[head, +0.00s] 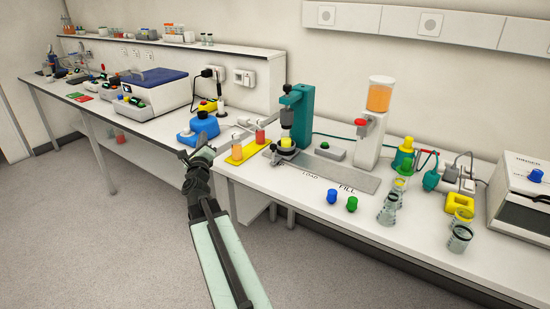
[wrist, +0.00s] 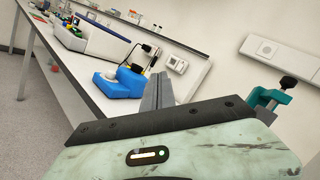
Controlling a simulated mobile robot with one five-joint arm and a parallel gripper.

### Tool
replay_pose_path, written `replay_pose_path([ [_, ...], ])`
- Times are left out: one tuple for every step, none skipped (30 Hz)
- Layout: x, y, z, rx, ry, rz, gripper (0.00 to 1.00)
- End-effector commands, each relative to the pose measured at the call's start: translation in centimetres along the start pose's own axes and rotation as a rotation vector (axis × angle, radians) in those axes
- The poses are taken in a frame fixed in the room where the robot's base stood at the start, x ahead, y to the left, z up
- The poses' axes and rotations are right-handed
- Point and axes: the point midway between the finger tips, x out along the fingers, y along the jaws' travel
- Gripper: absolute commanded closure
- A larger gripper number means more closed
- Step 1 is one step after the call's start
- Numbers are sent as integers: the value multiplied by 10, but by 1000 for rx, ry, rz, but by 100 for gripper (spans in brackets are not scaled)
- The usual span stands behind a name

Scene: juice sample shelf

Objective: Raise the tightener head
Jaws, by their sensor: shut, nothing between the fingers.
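The tightener is a teal stand (head: 303,112) on the bench in the head view. Its dark grey head (head: 287,117) is low, just above a yellow cap (head: 287,141) on a bottle at its base. I cannot tell whether head and cap touch. My gripper (head: 203,141) is shut and empty, left of the tightener, near the bench's front edge and a blue device. In the wrist view my shut fingers (wrist: 158,91) point up the picture. Part of the teal tightener (wrist: 268,96) shows at the right edge there, partly hidden by my gripper body.
The blue device (head: 199,126) is close to my fingers. A juice dispenser (head: 375,125), blue and green caps and several glass bottles stand to the right.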

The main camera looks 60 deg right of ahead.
Motion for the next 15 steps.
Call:
replay_pose_path([
  [1,-28,-57,134,68,-150,100],
  [-1,-50,-80,217,103,-241,100],
  [-6,-76,-109,309,139,-351,100],
  [-10,-92,-127,366,160,-422,100],
  [-15,-104,-142,413,176,-481,100],
  [-22,-117,-157,460,191,-546,100],
  [-25,-125,-165,487,199,-583,100],
  [-29,-131,-171,508,205,-613,100],
  [-32,-136,-177,527,210,-640,100],
  [-34,-139,-179,536,212,-653,100],
  [-35,-141,-181,543,214,-663,100],
  [-35,-142,-182,548,215,-670,100],
  [-35,-143,-181,549,215,-671,100],
  [-35,-143,-181,549,215,-671,100],
  [-33,-144,-181,548,215,-670,100],
])
